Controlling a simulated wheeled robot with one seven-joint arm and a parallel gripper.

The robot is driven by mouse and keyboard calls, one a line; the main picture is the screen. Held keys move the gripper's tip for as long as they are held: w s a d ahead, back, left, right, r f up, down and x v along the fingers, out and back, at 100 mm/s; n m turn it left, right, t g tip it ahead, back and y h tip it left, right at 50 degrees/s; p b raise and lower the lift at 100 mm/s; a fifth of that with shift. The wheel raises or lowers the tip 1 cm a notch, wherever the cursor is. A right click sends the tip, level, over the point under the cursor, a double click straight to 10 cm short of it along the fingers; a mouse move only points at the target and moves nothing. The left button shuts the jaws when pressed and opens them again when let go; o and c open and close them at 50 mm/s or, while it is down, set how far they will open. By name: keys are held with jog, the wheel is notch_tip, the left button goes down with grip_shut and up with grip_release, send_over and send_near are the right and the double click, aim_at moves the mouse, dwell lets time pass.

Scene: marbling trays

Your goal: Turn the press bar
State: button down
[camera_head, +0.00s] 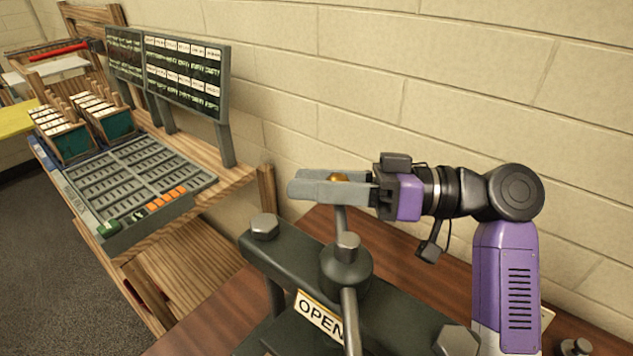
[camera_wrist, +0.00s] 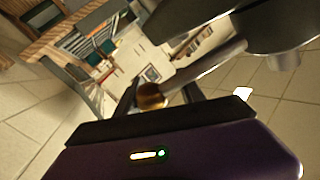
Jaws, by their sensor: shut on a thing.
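The press bar (camera_head: 349,315) is a grey metal rod through the round hub (camera_head: 346,272) on top of a dark green press. It runs from the lower edge of the head view up and away to a brass knob (camera_head: 338,177). My gripper (camera_head: 318,186) reaches in from the right and is shut on the knob end, one finger on each side. In the wrist view the knob (camera_wrist: 152,95) sits between the fingers, and the rod (camera_wrist: 208,64) runs from it to the upper right. A white label (camera_head: 318,315) on the press reads "OPEN", partly covered by the bar.
The press stands on a brown wooden table (camera_head: 215,318) close to a pale block wall (camera_head: 440,75). Large hex bolts (camera_head: 264,225) stick up from the press beam. At left, a wooden bench holds a slotted grey tray (camera_head: 135,180), teal boxes and dark display boards (camera_head: 185,75).

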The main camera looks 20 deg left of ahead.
jog(key=shift+s+a+f, duration=0.2)
jog(key=shift+s+f, duration=0.05)
jog(key=shift+f, duration=0.3)
jog(key=c, duration=0.7)
grip_release()
jog(key=shift+r, duration=0.1)
jog(key=b+v, duration=0.1)
jog(key=v, duration=0.7)
jog(key=shift+w+r, duration=0.1)
jog(key=shift+r, duration=0.1)
